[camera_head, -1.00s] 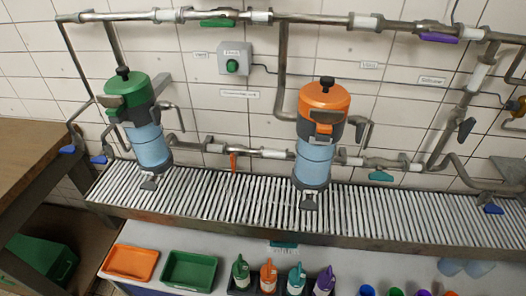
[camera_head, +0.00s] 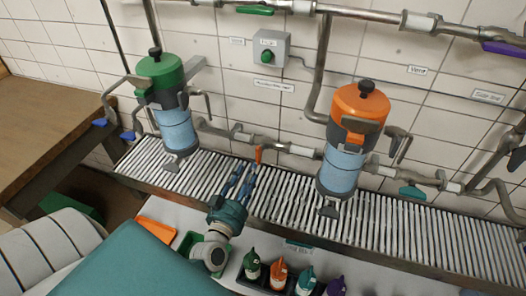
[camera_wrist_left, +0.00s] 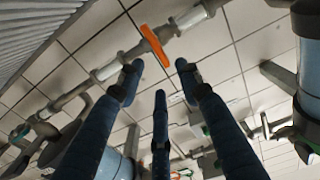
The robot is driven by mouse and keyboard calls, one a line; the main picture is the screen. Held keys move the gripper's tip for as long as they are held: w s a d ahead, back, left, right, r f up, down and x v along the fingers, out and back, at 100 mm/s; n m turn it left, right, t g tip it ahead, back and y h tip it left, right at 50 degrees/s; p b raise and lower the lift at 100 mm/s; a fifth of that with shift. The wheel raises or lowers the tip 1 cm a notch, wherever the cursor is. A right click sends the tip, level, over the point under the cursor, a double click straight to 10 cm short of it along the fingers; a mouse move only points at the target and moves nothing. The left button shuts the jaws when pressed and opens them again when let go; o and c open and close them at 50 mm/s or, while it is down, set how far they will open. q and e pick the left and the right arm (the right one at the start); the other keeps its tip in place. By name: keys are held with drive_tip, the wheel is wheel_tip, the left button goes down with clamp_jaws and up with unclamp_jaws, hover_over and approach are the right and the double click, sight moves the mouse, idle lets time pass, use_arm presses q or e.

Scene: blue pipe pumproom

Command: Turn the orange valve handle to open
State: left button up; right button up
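The orange valve handle (camera_head: 258,155) hangs down from the lower pipe, between the green-topped canister (camera_head: 174,122) and the orange-topped canister (camera_head: 344,172). In the left wrist view the orange handle (camera_wrist_left: 155,45) shows as a flat bar across the pipe, just beyond my fingertips. My left gripper (camera_head: 246,172) is just in front of and below the handle in the head view. Its blue fingers (camera_wrist_left: 158,76) are spread open with nothing between them, and I see no contact with the handle. My right gripper is not in view.
A slatted metal rack (camera_head: 290,200) runs under the canisters. Below it are an orange tray (camera_head: 156,228) and several coloured bottles (camera_head: 278,272). A teal handle (camera_head: 412,192) is on the pipe at right. A wooden table (camera_head: 45,115) stands at left.

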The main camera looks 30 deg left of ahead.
sight(258, 155)
use_arm(q)
drive_tip(key=x, duration=1)
drive_tip(key=shift+w+p, duration=0.2)
drive_tip(key=shift+p, duration=0.2)
drive_tip(key=shift+c, duration=0.3)
drive_tip(key=shift+d, duration=0.1)
clamp_jaws()
